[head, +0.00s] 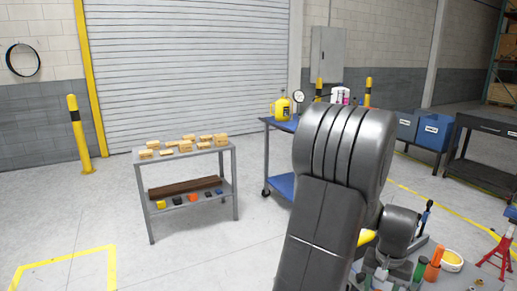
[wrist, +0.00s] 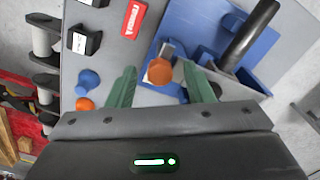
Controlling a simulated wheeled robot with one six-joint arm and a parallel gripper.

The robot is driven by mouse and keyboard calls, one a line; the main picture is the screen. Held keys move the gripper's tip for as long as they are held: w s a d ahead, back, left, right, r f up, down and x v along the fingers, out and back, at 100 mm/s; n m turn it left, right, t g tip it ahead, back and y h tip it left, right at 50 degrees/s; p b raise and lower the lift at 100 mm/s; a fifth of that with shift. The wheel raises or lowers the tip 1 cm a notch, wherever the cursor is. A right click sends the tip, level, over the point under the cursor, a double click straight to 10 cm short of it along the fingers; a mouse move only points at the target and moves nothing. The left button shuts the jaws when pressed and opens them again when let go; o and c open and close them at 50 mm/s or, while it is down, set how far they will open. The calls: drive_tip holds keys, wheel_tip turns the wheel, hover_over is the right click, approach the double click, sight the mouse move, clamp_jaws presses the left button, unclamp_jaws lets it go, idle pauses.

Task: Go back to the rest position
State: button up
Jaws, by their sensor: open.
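My gripper (wrist: 159,69) shows in the wrist view with its two green fingers spread apart. A round orange-brown top (wrist: 159,71) shows between the fingertips in the picture, with a grey metal part (wrist: 168,49) by it. I cannot tell whether the fingers touch either one. Both lie by a blue fixture (wrist: 196,22) on a grey surface (wrist: 100,62). In the head view my dark grey arm fills the middle right, and my gripper cannot be made out there.
In the wrist view a black cylinder (wrist: 248,35), a red block (wrist: 134,18), black blocks and blue and orange knobs surround the fingers. In the head view a grey cart (head: 236,186) with wooden blocks stands left, a blue cart (head: 282,184) behind my arm. Floor at front left is clear.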

drive_tip(key=m, duration=0.7)
drive_tip(key=shift+m+b, duration=0.3)
drive_tip(key=shift+m, duration=0.1)
drive_tip(key=m, duration=0.6)
drive_tip(key=shift+m+b, duration=0.4)
